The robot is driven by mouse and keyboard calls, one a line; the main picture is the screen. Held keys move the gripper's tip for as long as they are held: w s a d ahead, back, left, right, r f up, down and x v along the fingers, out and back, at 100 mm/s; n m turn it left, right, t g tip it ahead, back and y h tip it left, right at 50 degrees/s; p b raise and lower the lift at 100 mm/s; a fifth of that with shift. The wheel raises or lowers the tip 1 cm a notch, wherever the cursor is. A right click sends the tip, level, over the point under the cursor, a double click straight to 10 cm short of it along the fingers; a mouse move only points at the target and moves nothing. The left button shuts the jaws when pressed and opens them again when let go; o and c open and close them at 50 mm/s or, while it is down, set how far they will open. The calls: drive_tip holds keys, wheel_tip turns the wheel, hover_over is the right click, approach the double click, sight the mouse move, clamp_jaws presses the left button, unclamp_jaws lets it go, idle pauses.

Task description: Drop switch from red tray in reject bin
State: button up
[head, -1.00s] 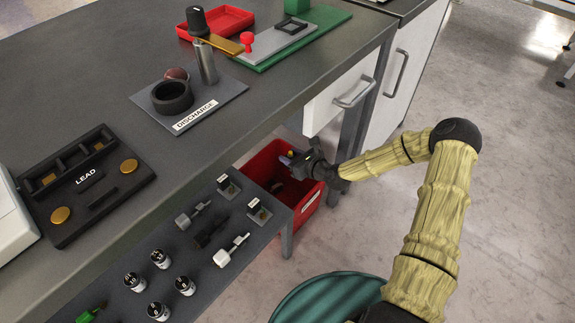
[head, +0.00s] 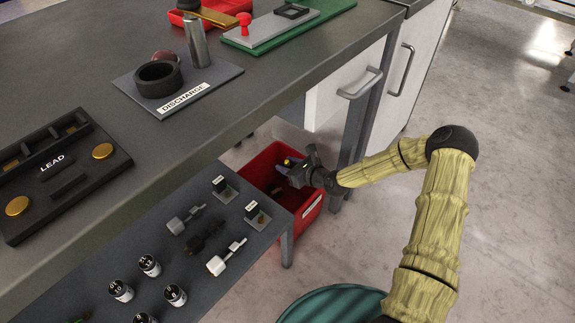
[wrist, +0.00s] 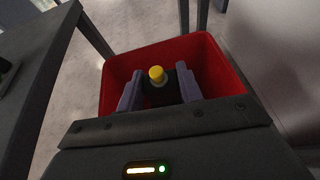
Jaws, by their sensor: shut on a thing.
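The switch, a small dark block with a round yellow button (wrist: 157,74), is between the two fingers of my gripper (wrist: 159,92) in the wrist view. The fingers are shut on its sides. In the head view my gripper (head: 296,172) holds it over the open red bin beside the bench leg, and its yellow top (head: 287,161) shows. The red bin (wrist: 218,68) surrounds the switch in the wrist view. Its front carries a white label, too small to read. The red tray (head: 226,8) is on the bench top, partly cut off by the picture's top edge.
The bench top (head: 90,70) and lower shelf (head: 60,285) lie left of the bin. The shelf holds several small fittings and labelled jars. A drawer with a metal handle (head: 360,84) and bench legs stand close by the bin. The floor at right is clear.

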drive_tip(key=shift+w+f+b, duration=0.1)
drive_tip(key=shift+f+b, duration=1.45)
drive_tip(key=shift+f, duration=0.35)
drive_tip(key=o, duration=1.1)
drive_tip(key=shift+c, duration=0.2)
drive_tip(key=shift+d+r, duration=0.1)
drive_tip(key=p+v, duration=0.8)
drive_tip(key=v, duration=0.9)
drive_tip(key=shift+p, duration=0.4)
drive_tip(key=shift+d, duration=0.1)
